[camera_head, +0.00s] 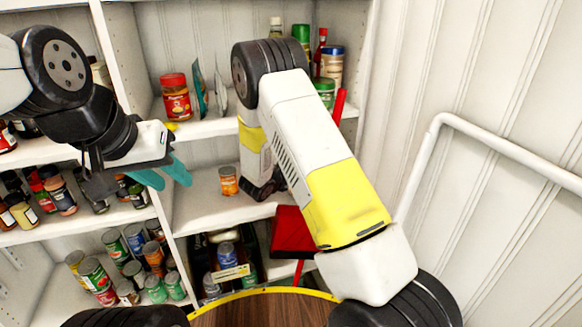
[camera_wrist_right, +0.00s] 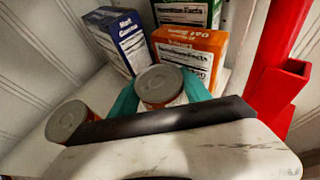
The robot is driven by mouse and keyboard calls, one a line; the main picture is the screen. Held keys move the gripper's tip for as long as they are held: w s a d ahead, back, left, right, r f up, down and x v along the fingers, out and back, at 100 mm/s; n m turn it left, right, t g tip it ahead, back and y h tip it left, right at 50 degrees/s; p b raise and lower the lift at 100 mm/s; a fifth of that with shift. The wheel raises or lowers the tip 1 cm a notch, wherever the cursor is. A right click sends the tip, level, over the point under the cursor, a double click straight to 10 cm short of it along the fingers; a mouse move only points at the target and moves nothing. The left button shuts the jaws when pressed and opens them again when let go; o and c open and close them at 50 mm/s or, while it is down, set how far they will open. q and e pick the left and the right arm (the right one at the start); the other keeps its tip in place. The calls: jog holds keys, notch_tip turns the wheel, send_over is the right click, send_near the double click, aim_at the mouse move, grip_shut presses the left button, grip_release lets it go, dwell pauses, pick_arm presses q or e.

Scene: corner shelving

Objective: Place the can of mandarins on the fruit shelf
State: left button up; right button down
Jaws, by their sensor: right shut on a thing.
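A can (camera_wrist_right: 160,85), most likely the can of mandarins, is between the teal fingers of my right gripper (camera_wrist_right: 160,95) in the right wrist view. I see its metal lid and a strip of its side; its label cannot be read. The gripper is shut on it, over the middle shelf (camera_head: 200,204). In the head view my right arm hides this gripper and can. A second can with an orange label (camera_head: 229,181) stands on that shelf and also shows left of the gripper in the wrist view (camera_wrist_right: 70,121). My left gripper (camera_head: 167,178) is open and empty at the left shelving.
Blue (camera_wrist_right: 118,40), orange (camera_wrist_right: 190,56) and green (camera_wrist_right: 188,12) boxes stand behind the held can. A red object (camera_wrist_right: 279,75) rises at right. Several cans (camera_head: 133,268) fill the lower left shelf. A black crate (camera_head: 228,258) is below the middle shelf.

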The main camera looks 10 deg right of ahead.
jog(key=shift+f, duration=0.3)
jog(key=shift+f, duration=0.15)
jog(key=c, duration=0.5)
grip_release()
